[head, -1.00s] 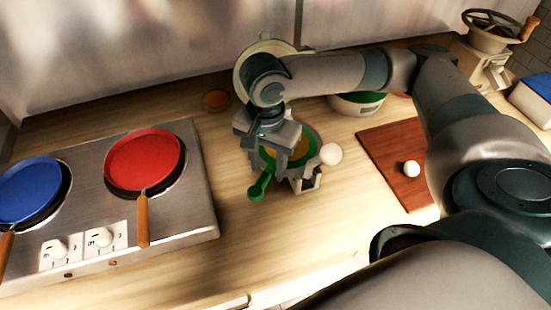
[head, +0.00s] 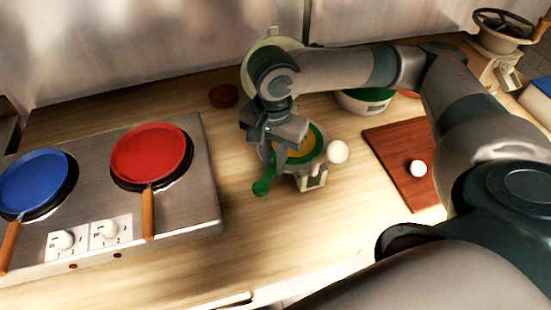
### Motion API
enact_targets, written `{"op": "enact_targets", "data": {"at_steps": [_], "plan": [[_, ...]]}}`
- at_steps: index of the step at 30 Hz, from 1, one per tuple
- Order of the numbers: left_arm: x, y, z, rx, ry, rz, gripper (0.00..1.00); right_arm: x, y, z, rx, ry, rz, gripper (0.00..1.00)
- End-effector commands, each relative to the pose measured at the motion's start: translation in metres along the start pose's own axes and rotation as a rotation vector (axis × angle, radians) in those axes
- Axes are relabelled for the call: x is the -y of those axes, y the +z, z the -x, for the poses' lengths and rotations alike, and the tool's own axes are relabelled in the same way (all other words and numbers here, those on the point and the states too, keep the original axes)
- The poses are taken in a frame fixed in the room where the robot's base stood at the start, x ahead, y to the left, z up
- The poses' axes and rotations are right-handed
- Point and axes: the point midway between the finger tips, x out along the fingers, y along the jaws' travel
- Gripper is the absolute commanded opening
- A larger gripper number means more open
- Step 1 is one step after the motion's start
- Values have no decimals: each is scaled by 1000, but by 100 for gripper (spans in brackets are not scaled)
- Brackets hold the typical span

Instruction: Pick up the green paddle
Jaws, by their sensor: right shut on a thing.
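The green paddle (head: 262,187) shows its rounded green end just below my right gripper, in front of a green-rimmed bowl with yellow inside (head: 318,140). My right gripper (head: 277,158) points down and is shut on the paddle. The gripper hides the rest of the paddle and part of the bowl, so I cannot tell whether the paddle touches the bowl or counter. My left gripper is not in view.
A white ball (head: 337,152) and a small pale stand (head: 313,178) are beside the bowl. A steel stove (head: 195,200) with a blue pan (head: 32,180) and a red pan (head: 150,152) is left. A brown board (head: 400,150) is right. The front counter is clear.

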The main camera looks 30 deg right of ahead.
Motion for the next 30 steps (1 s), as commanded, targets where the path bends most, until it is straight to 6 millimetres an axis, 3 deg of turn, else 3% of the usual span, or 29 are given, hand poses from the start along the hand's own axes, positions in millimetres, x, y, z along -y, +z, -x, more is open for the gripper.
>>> {"op": "enact_targets", "data": {"at_steps": [18, 30], "plan": [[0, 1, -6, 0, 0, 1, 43, 1, 0, 86, -2, -5, 0, 0], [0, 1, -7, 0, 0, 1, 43, 0, 0, 96, -1, -2, 0, 0]]}}
